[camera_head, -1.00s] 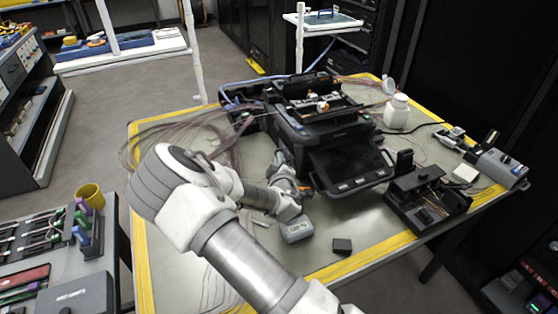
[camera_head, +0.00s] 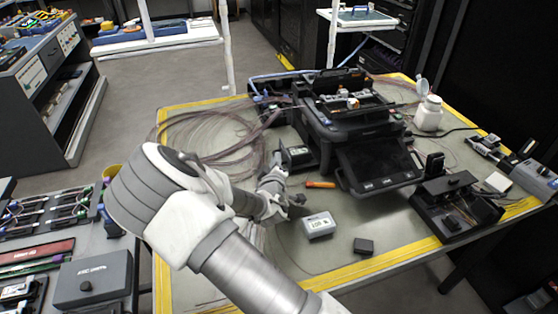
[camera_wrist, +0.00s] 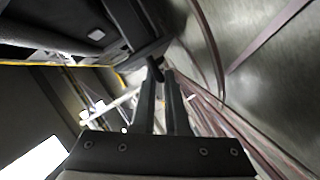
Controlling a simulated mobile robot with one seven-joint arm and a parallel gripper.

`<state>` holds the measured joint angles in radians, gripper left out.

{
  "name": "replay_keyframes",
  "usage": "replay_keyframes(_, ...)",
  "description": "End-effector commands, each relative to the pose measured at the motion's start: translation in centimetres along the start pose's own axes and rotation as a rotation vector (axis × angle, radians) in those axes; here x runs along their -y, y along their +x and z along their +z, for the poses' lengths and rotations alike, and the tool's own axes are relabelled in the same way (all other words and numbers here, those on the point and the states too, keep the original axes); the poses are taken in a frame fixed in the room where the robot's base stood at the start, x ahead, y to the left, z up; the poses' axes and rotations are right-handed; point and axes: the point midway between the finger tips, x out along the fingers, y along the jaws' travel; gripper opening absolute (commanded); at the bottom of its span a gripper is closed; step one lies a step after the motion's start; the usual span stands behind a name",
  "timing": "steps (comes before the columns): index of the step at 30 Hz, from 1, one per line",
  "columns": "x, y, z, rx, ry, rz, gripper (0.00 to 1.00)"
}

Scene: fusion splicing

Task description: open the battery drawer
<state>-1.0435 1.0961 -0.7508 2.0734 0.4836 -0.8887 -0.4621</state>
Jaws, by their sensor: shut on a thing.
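The fusion splicer (camera_head: 345,118) is a black machine with a tilted screen at its front, standing on the worktable. The battery drawer (camera_head: 299,157), a dark block with a pale label on its top, stands out from the splicer's left side. My gripper (camera_head: 278,160) is at the drawer's outer end. In the wrist view my gripper (camera_wrist: 160,78) has its two fingers close together on a small dark pull (camera_wrist: 155,68) at the end of a dark body (camera_wrist: 140,30). The pull is mostly hidden in the head view.
A grey battery block (camera_head: 318,225) and a small black box (camera_head: 363,246) lie in front of the splicer. An orange-handled tool (camera_head: 320,184) lies between. Loose fibre coils (camera_head: 215,145) spread left of the splicer. A white bottle (camera_head: 428,113) stands at the right.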

Motion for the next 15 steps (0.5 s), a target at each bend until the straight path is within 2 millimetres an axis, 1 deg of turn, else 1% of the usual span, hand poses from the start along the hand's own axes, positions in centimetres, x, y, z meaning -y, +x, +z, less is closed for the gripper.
replay_keyframes(1,0.04,-0.01,0.14,0.003,0.0,-0.001,0.15)
replay_keyframes(2,0.03,-0.01,0.14,0.003,0.0,-0.001,0.2)
replay_keyframes(3,0.03,-0.01,0.14,0.003,0.0,-0.001,0.23)
replay_keyframes(11,-0.05,0.0,0.08,0.002,0.0,0.0,0.23)
replay_keyframes(15,-0.79,-0.18,-0.45,0.0,0.002,0.001,0.23)
